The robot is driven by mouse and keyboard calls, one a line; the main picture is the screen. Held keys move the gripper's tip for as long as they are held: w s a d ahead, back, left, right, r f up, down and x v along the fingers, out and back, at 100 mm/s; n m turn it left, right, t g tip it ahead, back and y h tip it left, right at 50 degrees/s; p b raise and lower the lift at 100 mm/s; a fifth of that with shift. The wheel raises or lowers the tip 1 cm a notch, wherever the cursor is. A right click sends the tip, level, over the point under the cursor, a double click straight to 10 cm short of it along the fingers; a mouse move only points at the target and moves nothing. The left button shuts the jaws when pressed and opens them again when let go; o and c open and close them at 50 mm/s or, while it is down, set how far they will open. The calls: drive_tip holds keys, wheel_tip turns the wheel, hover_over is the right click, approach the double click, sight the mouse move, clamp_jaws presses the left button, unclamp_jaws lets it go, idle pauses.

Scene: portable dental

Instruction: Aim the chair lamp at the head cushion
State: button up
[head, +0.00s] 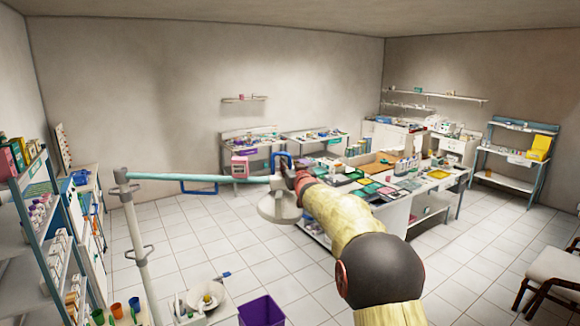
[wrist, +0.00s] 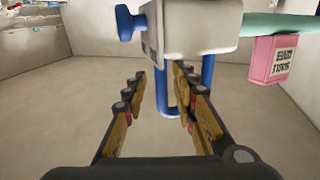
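The chair lamp has an upright pale pole (head: 138,250) and a teal arm (head: 195,177) reaching right, with a round grey disc (head: 279,207) at its end. In the wrist view its pale housing (wrist: 205,28) fills the top, with a blue knob (wrist: 130,24) and a blue U-shaped handle (wrist: 162,96) below. My gripper (wrist: 160,78) is open. One leg of the handle shows between its fingers, the other beyond the right finger; I cannot tell whether they touch. In the head view my arm partly covers the lamp end. I cannot make out the head cushion in either view.
A pink tag (head: 240,167) hangs from the lamp arm. A purple bin (head: 261,311) and a small basin (head: 207,299) stand below. A cluttered counter (head: 395,215) lies behind my arm, shelves (head: 40,215) at the left.

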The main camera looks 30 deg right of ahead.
drive_tip(key=v, duration=1.1)
drive_tip(key=shift+s, duration=0.35)
drive_tip(key=shift+a, duration=0.1)
